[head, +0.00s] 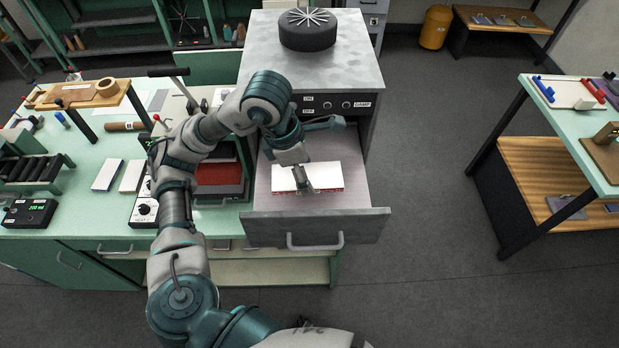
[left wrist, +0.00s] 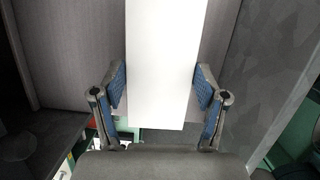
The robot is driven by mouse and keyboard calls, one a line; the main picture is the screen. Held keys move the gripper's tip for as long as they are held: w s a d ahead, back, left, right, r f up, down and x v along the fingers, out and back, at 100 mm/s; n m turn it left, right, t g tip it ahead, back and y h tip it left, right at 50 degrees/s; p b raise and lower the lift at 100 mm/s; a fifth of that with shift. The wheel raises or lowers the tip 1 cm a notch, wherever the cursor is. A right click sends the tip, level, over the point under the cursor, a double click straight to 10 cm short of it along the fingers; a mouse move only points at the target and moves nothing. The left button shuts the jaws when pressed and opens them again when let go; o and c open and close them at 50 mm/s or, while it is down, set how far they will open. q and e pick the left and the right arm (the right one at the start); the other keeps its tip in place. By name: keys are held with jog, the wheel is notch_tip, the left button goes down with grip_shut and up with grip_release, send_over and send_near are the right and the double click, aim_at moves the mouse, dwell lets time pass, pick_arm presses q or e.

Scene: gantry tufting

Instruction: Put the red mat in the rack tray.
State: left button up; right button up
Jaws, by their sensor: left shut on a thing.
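A white-topped mat with a thin red edge (head: 329,177) lies in or just above the open grey drawer (head: 350,215). It is the only mat near my left gripper, and its red shows only along the edge. My left gripper (head: 303,178) reaches down over its middle and is shut on it. In the left wrist view the mat's white face (left wrist: 161,60) runs between the two blue-padded fingers (left wrist: 161,90). I cannot tell whether the mat touches the drawer floor. A dark rack with red trays (head: 219,174) stands left of the drawer, partly behind my arm. My right gripper is not in view.
The grey cabinet (head: 315,60) with a black round part on top stands behind the drawer. The green bench (head: 85,170) at left holds white slabs, a black control box (head: 30,213) and a wooden stand (head: 85,96). Another table (head: 570,120) stands at right, with clear floor between.

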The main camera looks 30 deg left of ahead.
aim_at(312, 197)
pick_arm(q)
jog(key=x, duration=0.6)
jog(key=shift+s+d, duration=0.15)
jog(key=shift+s, duration=0.05)
jog(key=shift+a+f, duration=0.2)
jog(key=shift+a, duration=0.1)
jog(key=o, duration=1)
jog(key=shift+a, duration=0.2)
jog(key=shift+o, duration=0.8)
jog(key=shift+w+a, duration=0.1)
jog(key=shift+a, duration=0.05)
jog(key=shift+d+r, duration=0.2)
jog(key=shift+d, duration=0.15)
jog(key=v, duration=0.7)
jog(key=p+v, duration=0.1)
jog(key=v, duration=0.3)
jog(key=shift+a+r, duration=0.2)
jog(key=shift+a, duration=0.15)
jog(key=shift+r, duration=0.15)
jog(key=shift+d, duration=0.15)
jog(key=shift+d, duration=0.15)
